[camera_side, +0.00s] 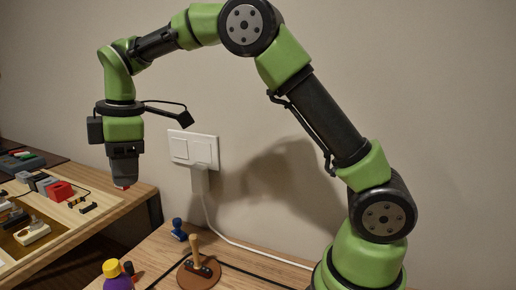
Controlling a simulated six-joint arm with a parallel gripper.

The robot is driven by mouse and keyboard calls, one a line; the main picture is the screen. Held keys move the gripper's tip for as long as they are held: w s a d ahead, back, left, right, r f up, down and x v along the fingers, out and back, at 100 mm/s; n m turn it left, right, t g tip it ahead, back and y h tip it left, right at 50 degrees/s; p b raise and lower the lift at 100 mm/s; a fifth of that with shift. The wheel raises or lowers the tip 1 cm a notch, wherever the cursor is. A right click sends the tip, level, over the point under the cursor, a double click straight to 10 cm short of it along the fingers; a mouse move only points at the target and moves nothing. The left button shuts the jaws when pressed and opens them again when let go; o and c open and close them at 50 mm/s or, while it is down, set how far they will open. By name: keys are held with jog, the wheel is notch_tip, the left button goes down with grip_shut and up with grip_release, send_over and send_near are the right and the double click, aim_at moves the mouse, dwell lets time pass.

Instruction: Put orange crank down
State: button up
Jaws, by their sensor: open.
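My gripper (124,181) points straight down at the left of the side view, above the gap by the edge of the left-hand workbench. Its jaws are open. A small reddish bit shows at its tip; I cannot tell whether it is part of the gripper or of a thing there. I cannot make out the orange crank for certain in this view.
The left workbench (128,196) holds a red block (60,191), grey blocks and other small parts. On the nearer wooden table stand a blue knobbed piece (178,229), a wooden-handled tool (195,250) on a brown round base, and a purple-and-yellow piece (116,277). A white cable (222,232) hangs from the wall socket.

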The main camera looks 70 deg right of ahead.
jog(key=s+d+r+m+t, duration=0.25)
jog(key=s+r+m, duration=0.55)
jog(key=s, duration=0.5)
jog(key=s+f+m+t+y, duration=0.1)
jog(key=s+f+m+t, duration=0.1)
jog(key=s+m, duration=0.5)
jog(key=s+t, duration=0.1)
jog(key=s, duration=0.3)
jog(key=shift+d+m, duration=0.25)
jog(key=shift+m, duration=0.15)
